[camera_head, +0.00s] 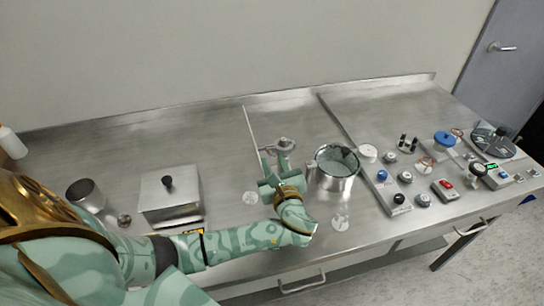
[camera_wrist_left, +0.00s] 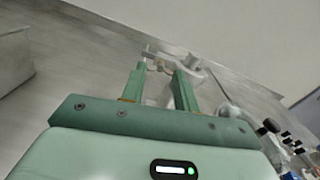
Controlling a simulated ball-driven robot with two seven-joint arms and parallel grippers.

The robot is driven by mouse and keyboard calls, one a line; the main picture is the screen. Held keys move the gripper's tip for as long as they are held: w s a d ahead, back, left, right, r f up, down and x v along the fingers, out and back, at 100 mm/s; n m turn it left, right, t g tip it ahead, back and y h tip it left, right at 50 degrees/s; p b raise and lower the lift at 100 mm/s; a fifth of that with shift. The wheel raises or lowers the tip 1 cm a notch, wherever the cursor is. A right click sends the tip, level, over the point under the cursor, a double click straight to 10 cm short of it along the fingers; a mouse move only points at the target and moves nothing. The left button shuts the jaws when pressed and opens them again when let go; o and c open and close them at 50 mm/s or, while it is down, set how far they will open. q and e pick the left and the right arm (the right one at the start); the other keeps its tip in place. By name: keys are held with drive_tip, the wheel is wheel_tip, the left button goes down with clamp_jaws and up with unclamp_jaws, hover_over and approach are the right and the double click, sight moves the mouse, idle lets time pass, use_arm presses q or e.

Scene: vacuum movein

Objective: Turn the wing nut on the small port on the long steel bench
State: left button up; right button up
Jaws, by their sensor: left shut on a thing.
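The small port (camera_head: 285,145) is a grey metal fitting that stands toward the back of the long steel bench (camera_head: 215,140), left of a steel pot. It also shows beyond my fingers in the left wrist view (camera_wrist_left: 190,66). My left gripper (camera_head: 274,165) reaches it from the front and is shut on the wing nut at the port's near side. In the left wrist view the gripper (camera_wrist_left: 160,75) has one finger on each side of the small grey part. The fingers hide most of the wing nut, so its angle cannot be told. My right gripper is not in view.
An open steel pot (camera_head: 335,178) stands close to the right of my left gripper. Right of it are panels with several knobs and a red button (camera_head: 446,184). The back left bench is clear.

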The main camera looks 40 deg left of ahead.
use_arm(q)
drive_tip(key=m+p, duration=0.2)
drive_tip(key=p, duration=0.1)
drive_tip(key=shift+r+m, duration=0.2)
drive_tip(key=shift+m, duration=0.2)
drive_tip(key=shift+f+m+p, duration=0.2)
drive_tip(key=shift+m+p, duration=0.6)
drive_tip(key=shift+p, duration=0.15)
drive_tip(key=o, duration=1)
drive_tip(key=v, duration=1.6)
drive_tip(key=shift+d, duration=0.2)
